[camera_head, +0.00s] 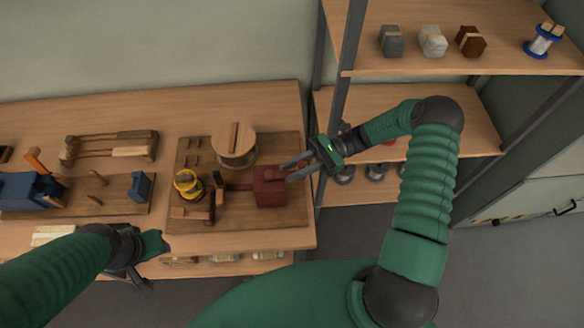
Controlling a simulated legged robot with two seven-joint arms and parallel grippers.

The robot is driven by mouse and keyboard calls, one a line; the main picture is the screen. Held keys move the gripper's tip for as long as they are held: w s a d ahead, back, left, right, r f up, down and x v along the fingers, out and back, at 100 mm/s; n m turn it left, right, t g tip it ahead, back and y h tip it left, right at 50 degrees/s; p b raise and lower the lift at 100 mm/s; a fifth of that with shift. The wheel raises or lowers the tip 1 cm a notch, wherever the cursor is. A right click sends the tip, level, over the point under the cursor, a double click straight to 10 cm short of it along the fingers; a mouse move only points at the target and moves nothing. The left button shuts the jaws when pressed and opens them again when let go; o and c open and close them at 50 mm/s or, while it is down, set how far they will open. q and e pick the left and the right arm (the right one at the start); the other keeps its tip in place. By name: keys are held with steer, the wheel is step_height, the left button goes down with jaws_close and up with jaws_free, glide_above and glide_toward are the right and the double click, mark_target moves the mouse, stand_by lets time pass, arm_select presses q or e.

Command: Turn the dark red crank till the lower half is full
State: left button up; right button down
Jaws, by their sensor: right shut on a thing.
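A dark red box-like machine (269,190) stands on a brown wooden board at the right end of the workbench. My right gripper (286,171) reaches in from the right, with its two grey fingers at the upper right of this machine. It is shut on the dark red crank, which the fingers largely hide. A dark red bar runs left from the machine toward a yellow spool (187,184). I cannot make out any half being filled. My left gripper (138,277) hangs at the bench's front edge, away from the machine; its fingers are too dark to read.
A round wooden drum (234,146) stands behind the machine. A blue vise-like tool (32,190) and a wooden rack (110,146) are on the left of the bench. A shelf unit (460,68) with several small blocks and a blue spool (543,40) stands at right.

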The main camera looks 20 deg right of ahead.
stand_by(0.7)
steer(key=c, duration=1.5)
jaws_free()
steer(key=shift+o, duration=1.2)
steer(key=shift+d, duration=0.15)
arm_select(q)
steer(key=shift+d+r, duration=0.1)
steer(key=shift+d, duration=0.2)
arm_select(e)
steer(key=shift+d, duration=0.15)
